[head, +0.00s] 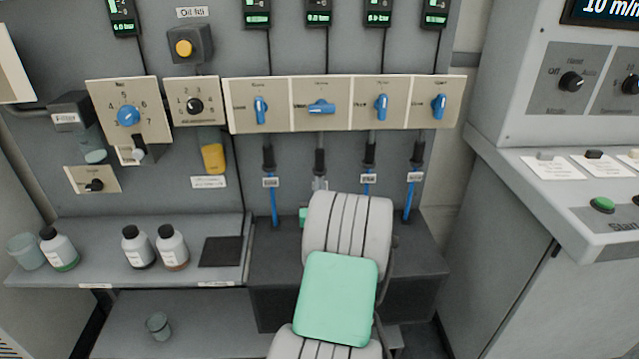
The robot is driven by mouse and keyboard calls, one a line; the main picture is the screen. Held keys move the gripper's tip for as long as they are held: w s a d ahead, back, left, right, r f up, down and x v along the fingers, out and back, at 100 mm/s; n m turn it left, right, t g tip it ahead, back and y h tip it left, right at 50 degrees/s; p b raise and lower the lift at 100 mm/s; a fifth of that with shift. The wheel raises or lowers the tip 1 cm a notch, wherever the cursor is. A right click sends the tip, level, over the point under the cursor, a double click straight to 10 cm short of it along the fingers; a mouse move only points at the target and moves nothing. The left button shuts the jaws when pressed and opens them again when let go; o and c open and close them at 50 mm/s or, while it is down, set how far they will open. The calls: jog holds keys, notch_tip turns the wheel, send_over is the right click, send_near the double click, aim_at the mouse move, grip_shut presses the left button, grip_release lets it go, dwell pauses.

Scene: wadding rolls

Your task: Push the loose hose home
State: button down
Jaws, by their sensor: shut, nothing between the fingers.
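Four hoses hang in a row below the valve panel, each with a black connector at the top. The far left connector (268,156), the third (370,155) and the far right one (417,152) have blue hose below. The second connector (319,161) seems to sit slightly lower, but its hose is mostly hidden behind my grey and green arm. I cannot tell for sure which hose is loose. My arm rises from the bottom edge in front of the hoses. My gripper is not visible.
The panel (276,104) carries blue valve handles, with green displays above. Several bottles and a cup stand on the left shelf (107,267); another cup (158,326) is below. A dark ledge (420,250) lies under the hoses. A console (560,160) stands at right.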

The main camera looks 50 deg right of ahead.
notch_tip(320, 180, up, 3)
jog(key=shift+f+p, duration=0.2)
jog(key=shift+p, duration=0.7)
jog(key=shift+f, duration=0.1)
notch_tip(320, 180, down, 6)
jog(key=b, duration=0.5)
jog(key=r+b+v, duration=0.2)
jog(key=v, duration=0.7)
jog(key=shift+s+a+f+b, duration=0.3)
jog(key=shift+a+f, duration=0.05)
jog(key=shift+f, duration=0.05)
